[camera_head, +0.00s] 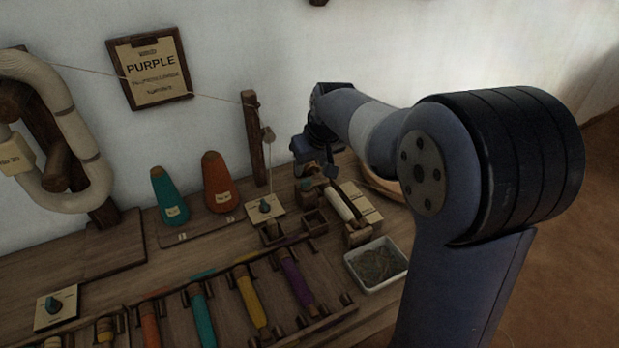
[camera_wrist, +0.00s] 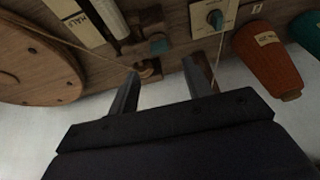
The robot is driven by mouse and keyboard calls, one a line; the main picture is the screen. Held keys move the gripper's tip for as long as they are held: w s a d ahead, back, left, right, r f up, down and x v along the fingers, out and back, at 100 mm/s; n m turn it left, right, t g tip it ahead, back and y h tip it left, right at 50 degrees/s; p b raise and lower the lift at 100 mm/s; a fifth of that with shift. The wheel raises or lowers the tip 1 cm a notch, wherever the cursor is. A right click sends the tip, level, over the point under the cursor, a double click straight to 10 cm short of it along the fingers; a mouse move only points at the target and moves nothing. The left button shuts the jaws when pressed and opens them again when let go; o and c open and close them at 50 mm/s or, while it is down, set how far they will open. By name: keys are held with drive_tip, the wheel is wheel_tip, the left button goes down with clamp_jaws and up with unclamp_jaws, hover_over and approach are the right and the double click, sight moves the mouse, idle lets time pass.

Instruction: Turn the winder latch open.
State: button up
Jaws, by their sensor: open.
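The winder (camera_head: 341,204) is a wooden frame with a pale roller, at the back of the bench. In the wrist view, my gripper (camera_wrist: 163,82) is open and empty.
A teal dial on a pale plate (camera_head: 265,208) and an upright post (camera_head: 254,140) with a hanging cord stand left of the winder. Orange (camera_head: 216,182) and teal (camera_head: 169,196) cones stand farther left. A pale tray (camera_head: 376,265) is in front. A round wooden disc (camera_wrist: 38,62) lies beside the winder.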

sight(306, 180)
drive_tip(key=b+x, duration=0.1)
drive_tip(key=x, duration=0.6)
drive_tip(key=shift+w+f, duration=0.1)
drive_tip(key=shift+f, duration=0.1)
drive_tip(key=shift+c, duration=0.4)
drive_tip(key=c, duration=0.9)
